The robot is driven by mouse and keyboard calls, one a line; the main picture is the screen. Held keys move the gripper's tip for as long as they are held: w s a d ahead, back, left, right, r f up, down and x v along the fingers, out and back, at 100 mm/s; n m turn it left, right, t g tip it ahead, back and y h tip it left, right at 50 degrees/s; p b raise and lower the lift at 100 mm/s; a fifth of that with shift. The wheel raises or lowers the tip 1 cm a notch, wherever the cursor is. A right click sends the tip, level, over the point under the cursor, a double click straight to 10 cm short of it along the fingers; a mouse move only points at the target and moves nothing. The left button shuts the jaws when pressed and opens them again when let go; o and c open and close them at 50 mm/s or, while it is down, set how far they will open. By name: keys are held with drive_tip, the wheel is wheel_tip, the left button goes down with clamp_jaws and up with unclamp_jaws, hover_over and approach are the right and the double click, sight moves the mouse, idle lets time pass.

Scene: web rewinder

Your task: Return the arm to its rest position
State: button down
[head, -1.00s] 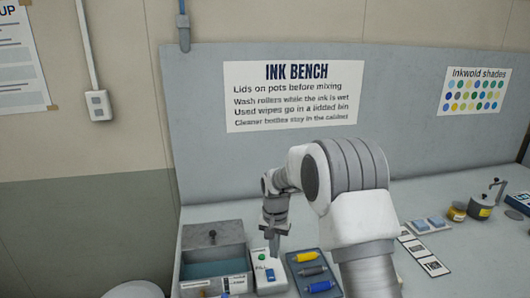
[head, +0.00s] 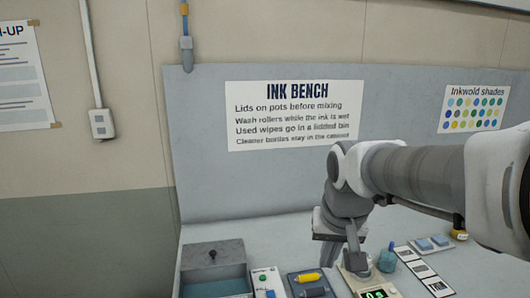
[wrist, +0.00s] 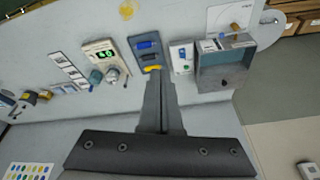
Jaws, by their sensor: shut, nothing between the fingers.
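My gripper (head: 355,262) hangs fingers-down over the bench in the head view, in front of a device with a green display. My arm is bent and reaches in from the right edge. In the wrist view my gripper (wrist: 160,82) has its two fingers together, with nothing between them. The fingertips overlap the picture of the roller tray there, but I cannot tell the height above the bench.
A grey panel stands behind.

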drive_tip(key=s+d+n+t, duration=0.1)
drive_tip(key=s+d+t, duration=0.1)
drive_tip(key=s, duration=1.1)
drive_tip(key=shift+s+d, duration=0.2)
drive_tip(key=shift+d, duration=0.05)
